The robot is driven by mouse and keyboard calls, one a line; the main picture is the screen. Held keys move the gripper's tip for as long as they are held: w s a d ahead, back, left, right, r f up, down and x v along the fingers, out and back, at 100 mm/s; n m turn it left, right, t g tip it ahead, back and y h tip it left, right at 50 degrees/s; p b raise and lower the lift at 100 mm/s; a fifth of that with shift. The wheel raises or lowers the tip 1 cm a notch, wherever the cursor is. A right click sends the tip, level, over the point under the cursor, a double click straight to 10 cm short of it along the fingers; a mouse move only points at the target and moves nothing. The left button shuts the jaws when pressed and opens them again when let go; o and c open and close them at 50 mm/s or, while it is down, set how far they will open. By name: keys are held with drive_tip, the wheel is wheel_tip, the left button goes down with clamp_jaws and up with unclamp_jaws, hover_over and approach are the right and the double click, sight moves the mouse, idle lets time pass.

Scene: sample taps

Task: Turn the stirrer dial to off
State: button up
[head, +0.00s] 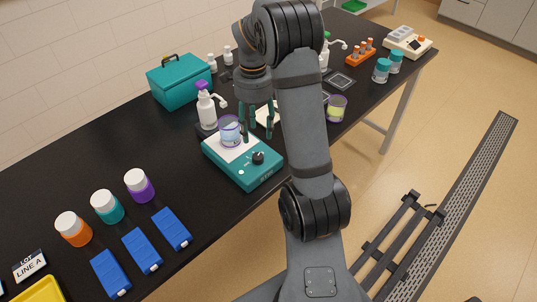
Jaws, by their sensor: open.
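The stirrer (232,168) is a teal box with a white top plate, on the black bench near the middle of the head view. Its black dial (258,157) sits on the front right part of the box. The dial's pointer and marks are too small to read. A beaker (230,131) with a bluish liquid stands on the white plate. My gripper (257,136) points down, open and empty, over the back right of the stirrer, close to the dial and right of the beaker. I cannot tell whether a finger touches anything.
A white pump bottle (206,107) stands close behind the beaker. A teal case (180,82) is behind it. A cup (336,108) stands right of my arm. The bench between stirrer and blue boxes is clear.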

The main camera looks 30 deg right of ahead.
sight(258, 156)
drive_tip(key=shift+m, duration=0.4)
drive_tip(key=f, duration=0.7)
drive_tip(key=f+p, duration=0.1)
drive_tip(key=f, duration=0.2)
drive_tip(key=shift+s+f, duration=0.2)
drive_tip(key=shift+s, duration=0.05)
drive_tip(key=shift+c, duration=0.5)
drive_tip(key=c, duration=1)
